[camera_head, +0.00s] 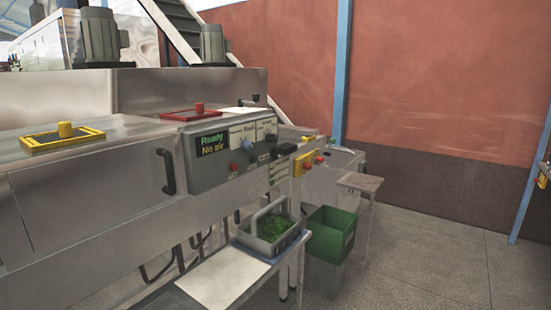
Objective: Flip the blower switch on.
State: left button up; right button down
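The grey control panel (213,180) is on the front of the steel machine, near the middle of the view. Its screen (212,144) reads "Ready" in green and "No air" in yellow. To the right of the screen are a blue knob (247,145), a dark knob (271,138) and small red controls, one of them low on the panel (233,168). Labels are too small to read, so I cannot tell which control is the blower switch or its position. Neither of my grippers is in view.
A yellow box with red buttons (306,161) is right of the panel. Below stand a low table (222,283), a grey tray of green material (270,239) and a green bin (331,232). A black door handle (167,171) sticks out at left. Floor at right is clear.

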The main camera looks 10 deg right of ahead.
aim_at(274, 153)
jog(key=i+l+u, duration=0.2)
jog(key=i+l, duration=0.25)
jog(key=l, duration=0.15)
jog(key=i+l+u, duration=0.2)
jog(key=i+l, duration=0.15)
jog(key=l, duration=0.3)
jog(key=i+l+u, duration=0.1)
jog(key=l, duration=0.25)
jog(key=i+l+u, duration=0.1)
jog(key=i+l, duration=0.15)
jog(key=i+l+u, duration=0.1)
jog(key=l, duration=0.4)
jog(key=i+l+u, duration=0.1)
jog(key=l, duration=0.3)
jog(key=i, duration=0.1)
